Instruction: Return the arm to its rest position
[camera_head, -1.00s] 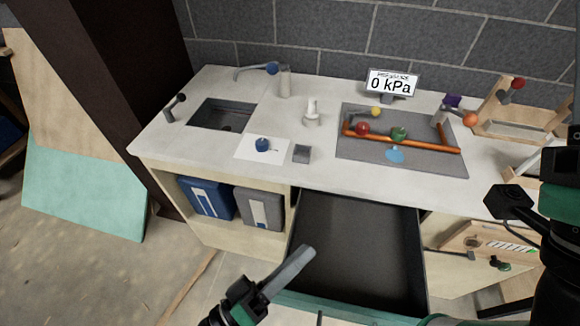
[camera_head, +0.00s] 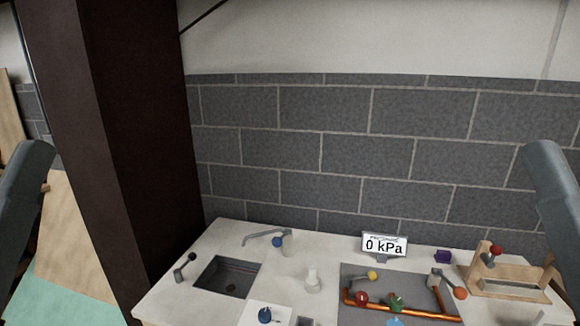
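Grey parts of my two arms rise at the left edge (camera_head: 22,185) and the right edge (camera_head: 555,190) of the head view, roughly mirrored. Their rounded tops stand in front of the wall and touch nothing that I can see. Neither gripper can be made out in this view, so what the fingers are doing is hidden.
A white counter (camera_head: 215,245) runs along the bottom, with a sink (camera_head: 228,275), a faucet (camera_head: 262,236), a 0 kPa display (camera_head: 384,245), an orange pipe assembly (camera_head: 400,310) and a wooden rack (camera_head: 505,281). A dark pillar (camera_head: 120,150) stands left. The block wall (camera_head: 380,150) is behind.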

